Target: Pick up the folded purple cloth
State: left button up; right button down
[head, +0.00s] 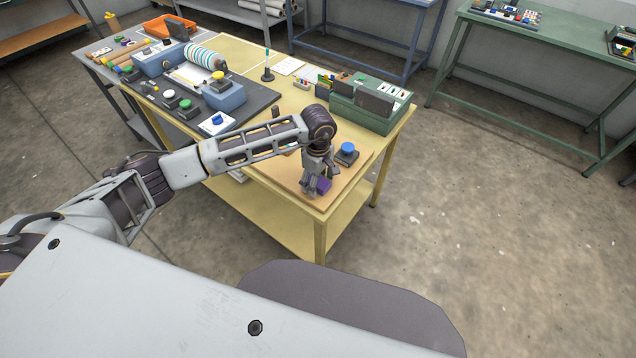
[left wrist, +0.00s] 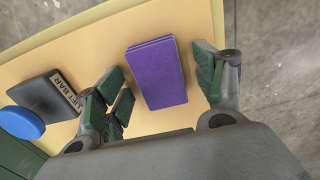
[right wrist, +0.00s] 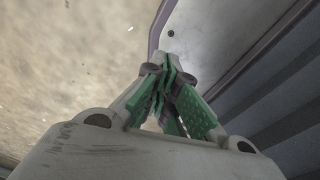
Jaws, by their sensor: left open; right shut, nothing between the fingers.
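The folded purple cloth (left wrist: 158,75) lies flat on a tan board on the yellow table, near the table's front right corner. In the left wrist view it sits between the green-padded fingers of my left gripper (left wrist: 160,90), with gaps on both sides. My left gripper (head: 312,186) is open above the cloth, and in the head view it hides most of the cloth (head: 323,186). My right gripper (right wrist: 172,95) is shut and empty, with its green pads together; it does not show in the head view.
A dark block with a blue button (head: 347,149) and a label stands close beside my left gripper. A green box (head: 370,106) stands behind it at the table's back right. The press (head: 200,80) fills the table's left part. Open floor (head: 500,220) lies to the right.

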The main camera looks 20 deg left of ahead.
jog(key=shift+d, duration=0.15)
